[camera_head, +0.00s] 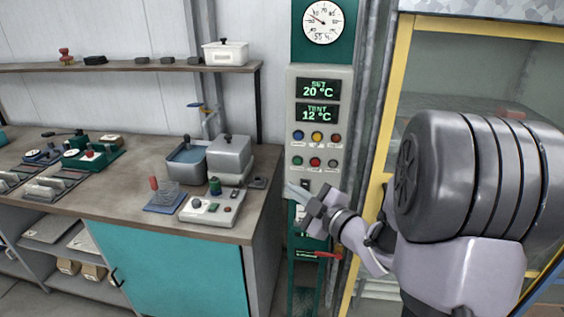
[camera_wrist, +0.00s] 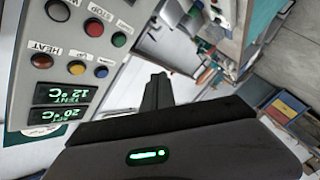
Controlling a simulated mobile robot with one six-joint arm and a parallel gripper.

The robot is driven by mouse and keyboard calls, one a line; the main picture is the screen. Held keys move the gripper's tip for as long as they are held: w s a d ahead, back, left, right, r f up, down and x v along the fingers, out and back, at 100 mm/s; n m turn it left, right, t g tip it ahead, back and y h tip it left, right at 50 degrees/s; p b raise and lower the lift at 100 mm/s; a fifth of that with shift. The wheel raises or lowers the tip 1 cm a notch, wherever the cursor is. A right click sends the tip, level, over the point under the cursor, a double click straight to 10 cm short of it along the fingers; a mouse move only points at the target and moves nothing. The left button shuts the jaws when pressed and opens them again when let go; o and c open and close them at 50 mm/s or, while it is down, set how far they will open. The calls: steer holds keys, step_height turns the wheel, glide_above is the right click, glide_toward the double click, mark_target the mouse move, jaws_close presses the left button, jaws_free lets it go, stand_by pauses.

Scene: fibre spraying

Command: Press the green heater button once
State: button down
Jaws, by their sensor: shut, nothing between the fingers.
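The green button (camera_head: 297,160) is at the left end of the lower button row on the grey control panel (camera_head: 292,110). It also shows in the wrist view (camera_wrist: 119,39), where the panel appears turned upside down. My gripper (camera_head: 292,188) is shut and empty, below the lower button row near the panel's bottom left. In the wrist view my gripper's dark fingers (camera_wrist: 157,88) are together, to the right of the panel's edge and apart from the green button. A label reading HEAT is beside a red-brown button (camera_wrist: 42,61) in the other row.
The panel's displays (camera_head: 318,103) read 20 °C and 12 °C. Other buttons, including a red one (camera_head: 315,162), sit close to the green one. A bench (camera_head: 130,165) with equipment stands left; a yellow-framed cabinet (camera_head: 395,80) stands right.

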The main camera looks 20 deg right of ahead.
mark_target(297, 161)
steer(key=shift+d, duration=0.1)
steer(key=shift+w+d+p, duration=0.3)
steer(key=shift+w+d, duration=0.5)
steer(key=shift+w, duration=0.45)
steer(key=shift+w+d+p, duration=0.25)
steer(key=shift+w+d, duration=0.55)
steer(key=shift+w, duration=0.4)
steer(key=shift+w+d+p, duration=0.3)
steer(key=shift+w+d, duration=0.5)
steer(key=shift+w, duration=0.45)
steer(key=shift+w+d+b, duration=0.25)
steer(key=shift+w+b, duration=0.05)
steer(key=shift+w, duration=0.05)
steer(key=shift+w+d, duration=0.2)
steer(key=shift+w, duration=0.1)
steer(key=shift+s, duration=0.1)
steer(key=shift+s+a+b, duration=0.45)
steer(key=shift+s+b, duration=0.1)
